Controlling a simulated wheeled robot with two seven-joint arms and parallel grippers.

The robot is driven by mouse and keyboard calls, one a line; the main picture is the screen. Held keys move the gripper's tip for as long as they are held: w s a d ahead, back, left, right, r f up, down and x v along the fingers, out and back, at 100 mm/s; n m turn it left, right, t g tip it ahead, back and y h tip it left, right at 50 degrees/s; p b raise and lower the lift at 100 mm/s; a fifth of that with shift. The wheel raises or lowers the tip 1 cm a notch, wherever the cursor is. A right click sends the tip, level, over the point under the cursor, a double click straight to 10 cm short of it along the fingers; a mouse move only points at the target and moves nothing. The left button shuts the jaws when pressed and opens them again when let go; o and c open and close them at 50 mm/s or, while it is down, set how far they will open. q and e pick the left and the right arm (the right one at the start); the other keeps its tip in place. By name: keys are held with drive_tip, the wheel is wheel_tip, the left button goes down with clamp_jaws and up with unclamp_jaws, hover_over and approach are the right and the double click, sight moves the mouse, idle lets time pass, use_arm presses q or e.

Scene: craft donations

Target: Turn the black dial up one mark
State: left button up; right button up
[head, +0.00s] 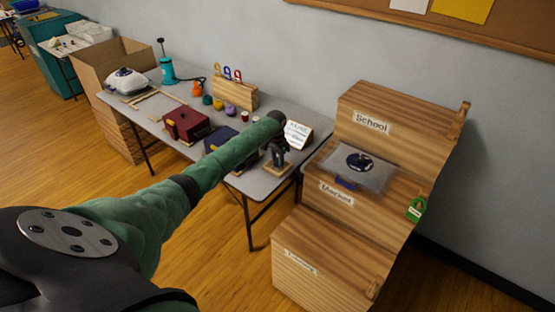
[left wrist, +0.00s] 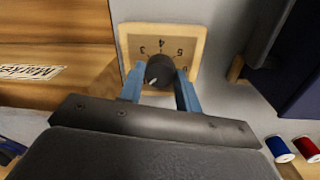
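The black dial (left wrist: 159,72) sits on a square wooden panel (left wrist: 133,32) with numbers around it; 3, 4 and 5 are readable in the left wrist view. A pale pointer mark on the dial's face points to the lower left of that view. My left gripper (left wrist: 160,78) has its two blue fingers on either side of the dial, with no clear gap to it. In the head view my left gripper (head: 277,152) is pointed down over the table's right end, and the dial is hidden there. My right gripper is not in view.
A grey table (head: 258,184) holds a dark red box (head: 186,124), a navy box (head: 221,139), spools and a wooden rack (head: 234,94). Stepped wooden bins (head: 352,190) stand close on the right. A cardboard box (head: 115,62) is at the far left. Wood floor is clear in front.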

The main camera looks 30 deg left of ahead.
sight(277, 160)
use_arm(q)
drive_tip(key=o, duration=0.4)
drive_tip(key=shift+o, duration=0.2)
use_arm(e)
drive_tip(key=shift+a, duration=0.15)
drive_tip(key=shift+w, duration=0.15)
use_arm(q)
drive_tip(key=shift+r, duration=0.25)
drive_tip(key=r+b, duration=0.1)
drive_tip(key=r, duration=0.3)
drive_tip(key=r+b, duration=0.1)
drive_tip(key=r, duration=0.1)
drive_tip(key=shift+w+a+r+b, duration=0.1)
drive_tip(key=shift+a+r+b, duration=0.05)
drive_tip(key=shift+a+b, duration=0.15)
drive_tip(key=shift+r, duration=0.55)
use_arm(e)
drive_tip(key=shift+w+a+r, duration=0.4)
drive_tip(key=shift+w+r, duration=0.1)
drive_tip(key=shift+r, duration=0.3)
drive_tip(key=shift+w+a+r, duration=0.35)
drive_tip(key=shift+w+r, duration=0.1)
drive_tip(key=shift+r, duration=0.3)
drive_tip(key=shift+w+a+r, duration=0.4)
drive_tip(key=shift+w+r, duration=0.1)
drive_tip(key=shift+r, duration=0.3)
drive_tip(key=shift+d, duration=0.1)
